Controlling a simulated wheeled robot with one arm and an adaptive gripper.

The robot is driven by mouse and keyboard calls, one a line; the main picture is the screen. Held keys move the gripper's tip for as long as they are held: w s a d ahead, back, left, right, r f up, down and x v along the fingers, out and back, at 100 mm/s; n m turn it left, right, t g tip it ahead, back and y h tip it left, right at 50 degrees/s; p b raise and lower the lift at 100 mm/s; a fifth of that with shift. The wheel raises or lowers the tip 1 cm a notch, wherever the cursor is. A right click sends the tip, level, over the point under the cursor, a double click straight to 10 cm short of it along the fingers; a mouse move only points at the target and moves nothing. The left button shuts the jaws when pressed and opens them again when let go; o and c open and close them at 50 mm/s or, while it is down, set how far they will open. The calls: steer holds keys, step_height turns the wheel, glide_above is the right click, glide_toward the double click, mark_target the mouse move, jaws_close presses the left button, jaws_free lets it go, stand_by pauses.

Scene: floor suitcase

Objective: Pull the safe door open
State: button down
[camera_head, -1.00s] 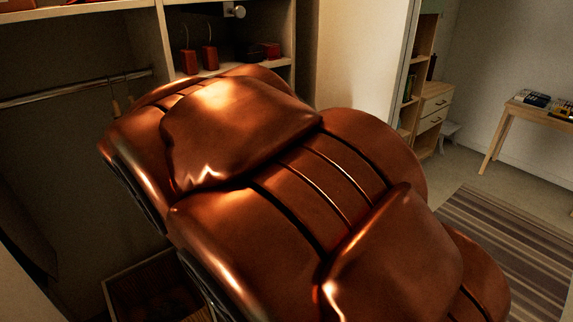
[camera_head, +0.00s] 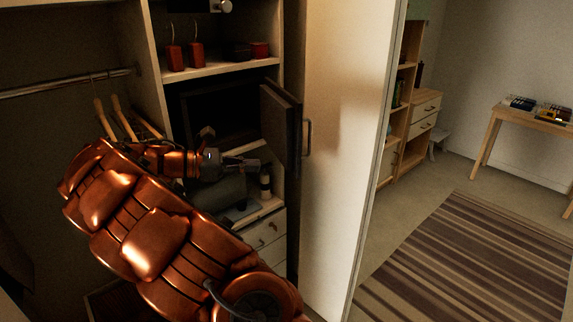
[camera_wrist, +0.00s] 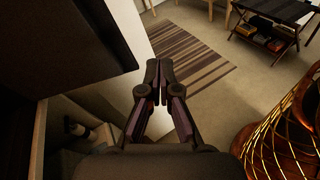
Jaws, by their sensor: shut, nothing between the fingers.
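The safe (camera_head: 215,112) is a dark box on a shelf inside the wardrobe in the head view. Its thick dark door (camera_head: 281,125) is swung wide open, standing out toward the right, and the dark interior shows. My gripper (camera_head: 262,165) is below and left of the door's lower edge, in front of the shelf. In the wrist view, my gripper (camera_wrist: 160,75) is shut with its fingertips together and nothing between them. A dark panel (camera_wrist: 75,45), seemingly the safe door, fills the upper left there, apart from the fingers.
A white wardrobe door (camera_head: 345,150) with a dark handle (camera_head: 308,137) stands open just right of the safe door. Drawers (camera_head: 265,232) and a small bottle (camera_head: 265,185) are below the safe. Hangers (camera_head: 115,115) hang at left. A striped rug (camera_head: 440,265) lies on open floor at right.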

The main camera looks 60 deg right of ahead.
mark_target(296, 156)
steer(key=w+d+f+n+h+b, duration=0.1)
steer(key=w+d+f+n+h, duration=0.2)
steer(key=w, duration=0.4)
steer(key=shift+y, duration=0.3)
steer(key=p+x, duration=0.1)
steer(key=x, duration=0.3)
steer(key=p+x, duration=0.1)
steer(key=x, duration=0.3)
steer(key=p+x, duration=0.1)
steer(key=x, duration=0.3)
steer(key=shift+s+d+f, duration=0.15)
steer(key=shift+s+f, duration=0.1)
steer(key=shift+f, duration=0.15)
steer(key=shift+x, duration=0.8)
steer(key=shift+f, duration=0.1)
steer(key=shift+s+d, duration=0.1)
